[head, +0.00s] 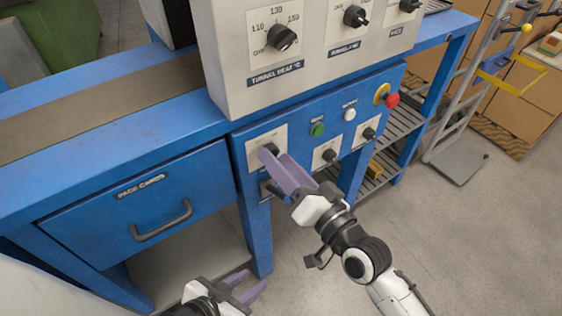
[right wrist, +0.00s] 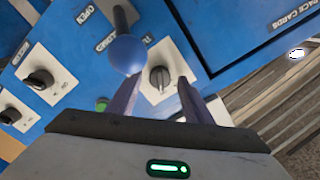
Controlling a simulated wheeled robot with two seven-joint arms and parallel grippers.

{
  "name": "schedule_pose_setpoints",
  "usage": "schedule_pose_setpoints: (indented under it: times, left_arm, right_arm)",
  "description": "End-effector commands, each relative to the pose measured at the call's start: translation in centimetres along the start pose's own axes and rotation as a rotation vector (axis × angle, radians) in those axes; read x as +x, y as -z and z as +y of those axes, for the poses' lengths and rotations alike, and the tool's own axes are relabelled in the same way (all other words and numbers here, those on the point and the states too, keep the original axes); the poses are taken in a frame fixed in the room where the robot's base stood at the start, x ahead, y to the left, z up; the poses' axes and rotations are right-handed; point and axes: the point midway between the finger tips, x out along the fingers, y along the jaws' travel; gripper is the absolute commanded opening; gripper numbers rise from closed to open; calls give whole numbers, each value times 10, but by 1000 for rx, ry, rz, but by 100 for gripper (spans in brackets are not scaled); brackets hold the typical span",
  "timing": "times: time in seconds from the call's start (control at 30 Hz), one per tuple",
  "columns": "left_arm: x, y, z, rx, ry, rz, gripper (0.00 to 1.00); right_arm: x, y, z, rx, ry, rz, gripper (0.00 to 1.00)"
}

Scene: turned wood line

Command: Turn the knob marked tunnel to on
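The dark knob (head: 268,149) on a pale plate sits at the left end of the blue lower panel, partly hidden by my right gripper. In the right wrist view the same knob (right wrist: 160,77) has a light pointer line, and a label beside its plate begins with what looks like "TU"; the rest is hidden. My right gripper (head: 272,156) is at this knob. Its lilac fingers are apart, one on each side of the knob in the wrist view; I cannot tell whether they touch it. My left gripper (head: 257,279) is open and empty, low near the floor.
A blue-balled lever (right wrist: 127,55) stands close beside the right fingers. Other knobs (head: 327,155), a green button (head: 318,129) and a red stop button (head: 392,100) share the panel. The grey box (head: 240,90) overhangs above. A drawer handle (head: 162,222) juts out left.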

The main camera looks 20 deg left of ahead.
Motion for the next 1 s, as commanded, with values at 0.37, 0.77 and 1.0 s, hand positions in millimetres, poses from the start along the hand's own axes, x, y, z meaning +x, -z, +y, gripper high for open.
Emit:
schedule_pose_setpoints:
  times: [0.37, 0.77, 1.0]
  left_arm:
    - [-2, 2, 0, 0, 0, 0, 31]
    - [-4, 5, 0, 2, 1, 1, 31]
    - [-4, 5, 0, 3, 1, 1, 31]
  right_arm:
    - [-18, 0, 1, -2, -2, -1, 46]
    - [-90, -1, 0, -2, -2, -2, 46]
    - [-103, 0, 0, 0, 0, 0, 46]
